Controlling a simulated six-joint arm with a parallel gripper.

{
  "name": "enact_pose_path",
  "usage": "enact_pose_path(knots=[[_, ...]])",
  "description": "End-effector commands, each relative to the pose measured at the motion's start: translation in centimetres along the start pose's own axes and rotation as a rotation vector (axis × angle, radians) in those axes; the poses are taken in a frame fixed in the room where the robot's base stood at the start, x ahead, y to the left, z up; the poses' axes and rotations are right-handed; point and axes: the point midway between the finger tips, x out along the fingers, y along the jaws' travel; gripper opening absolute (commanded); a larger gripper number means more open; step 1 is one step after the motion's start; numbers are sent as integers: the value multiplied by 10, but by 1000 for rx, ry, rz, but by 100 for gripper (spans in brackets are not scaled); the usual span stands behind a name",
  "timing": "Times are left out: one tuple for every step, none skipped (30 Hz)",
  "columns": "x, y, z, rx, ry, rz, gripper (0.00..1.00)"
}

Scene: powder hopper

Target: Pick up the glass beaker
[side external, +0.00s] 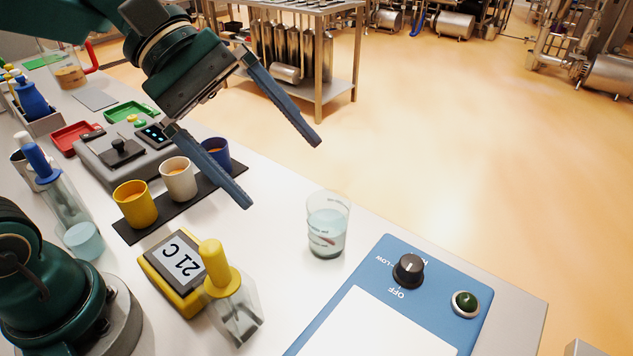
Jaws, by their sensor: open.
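The glass beaker (327,224) stands upright on the white table, right of the picture's middle. It is clear, with markings on its wall and pale bluish liquid inside. My gripper (283,172) is above the table, up and to the left of the beaker. Its two long blue fingers are spread wide and point down to the right. Nothing is between them, and they appear apart from the beaker.
A blue control panel (452,268) with a black knob lies right of the beaker. Yellow, white and blue cups stand on a black strip (127,231) to the left. A yellow-stoppered bottle (235,310) and a yellow 21C display (165,283) are in front.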

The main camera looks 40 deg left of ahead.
Motion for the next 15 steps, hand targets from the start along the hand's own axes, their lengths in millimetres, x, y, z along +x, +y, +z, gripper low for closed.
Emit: enact_pose_path(knots=[[4,11,-7,-132,-53,36,100],[6,18,-10,-204,-81,60,100],[7,27,-15,-296,-116,89,100],[8,33,-19,-362,-141,110,100],[9,39,-24,-426,-165,131,100],[10,46,-30,-508,-194,156,100],[10,51,-35,-567,-215,175,100],[10,56,-41,-624,-236,192,100],[11,62,-48,-700,-262,216,100],[11,66,-54,-756,-282,233,100],[12,69,-61,-811,-300,251,100],[12,74,-70,-883,-324,273,100],[20,67,-72,-873,-322,264,100],[26,62,-76,-868,-321,262,100],[34,56,-80,-866,-319,261,100]])
